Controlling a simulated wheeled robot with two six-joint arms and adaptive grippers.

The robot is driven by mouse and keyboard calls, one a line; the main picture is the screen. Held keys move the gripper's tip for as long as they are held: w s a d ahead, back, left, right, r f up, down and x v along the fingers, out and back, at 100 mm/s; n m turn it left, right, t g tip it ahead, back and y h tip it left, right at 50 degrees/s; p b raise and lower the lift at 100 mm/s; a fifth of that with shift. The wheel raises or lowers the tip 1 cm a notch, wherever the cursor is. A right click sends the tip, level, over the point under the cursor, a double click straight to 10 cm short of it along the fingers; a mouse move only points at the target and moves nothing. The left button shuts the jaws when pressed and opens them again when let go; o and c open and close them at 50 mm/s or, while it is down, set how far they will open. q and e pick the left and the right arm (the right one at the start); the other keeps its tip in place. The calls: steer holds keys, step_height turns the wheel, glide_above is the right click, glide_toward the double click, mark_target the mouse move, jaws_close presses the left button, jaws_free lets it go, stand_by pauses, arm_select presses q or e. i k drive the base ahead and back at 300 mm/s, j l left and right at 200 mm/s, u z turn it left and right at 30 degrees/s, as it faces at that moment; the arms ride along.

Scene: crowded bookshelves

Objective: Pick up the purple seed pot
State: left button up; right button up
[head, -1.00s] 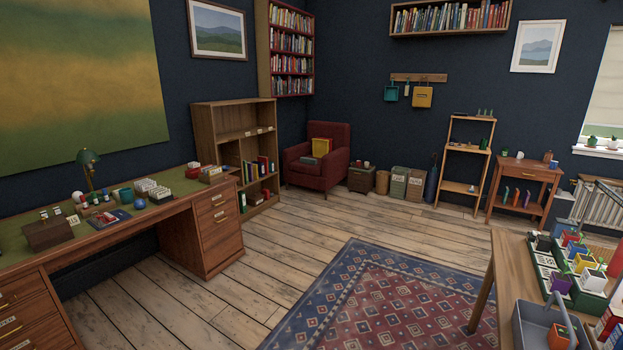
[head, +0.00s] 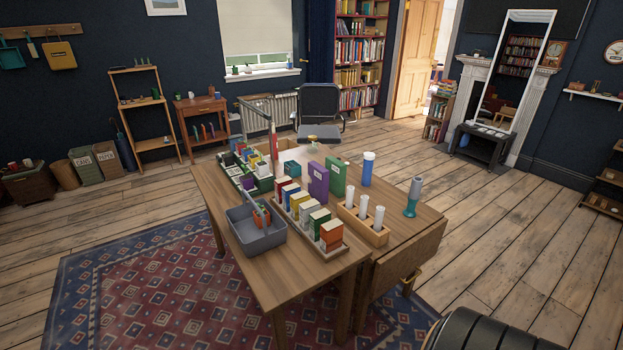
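A dark seed tray (head: 238,180) stands at the left rear of the wooden table (head: 225,215), with several small coloured pots and seedlings in it. A small purple pot (head: 248,182) seems to sit at the tray's near left side, but it is tiny and partly lost among the others, so I cannot be sure of its outline. Neither of my grippers is in view.
A grey carrier (head: 254,238) is in front of the tray. A row of coloured boxes (head: 303,214), a purple book (head: 318,183), a green book (head: 335,178) and a tube rack (head: 364,226) fill the table's middle.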

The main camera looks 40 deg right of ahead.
mark_target(247, 184)
steer(key=z, duration=0.9)
steer(key=i+j+z, duration=0.1)
steer(key=i+j, duration=0.25)
steer(key=i+j+z, duration=0.1)
steer(key=i+j, duration=0.2)
steer(key=i+j+z, duration=0.1)
steer(key=i+j, duration=0.2)
steer(key=j, duration=0.2)
steer(key=i+j, duration=0.3)
steer(key=i+j+z, duration=0.15)
steer(key=i+j, duration=0.15)
steer(key=j, duration=0.25)
steer(key=i+j+z, duration=0.1)
steer(key=i+j, duration=0.15)
steer(key=j, duration=0.2)
steer(key=i+j+z, duration=0.1)
steer(key=i+j, duration=0.15)
steer(key=j, duration=0.25)
steer(key=i+j+z, duration=0.1)
steer(key=i+j, duration=0.15)
steer(key=j, duration=0.25)
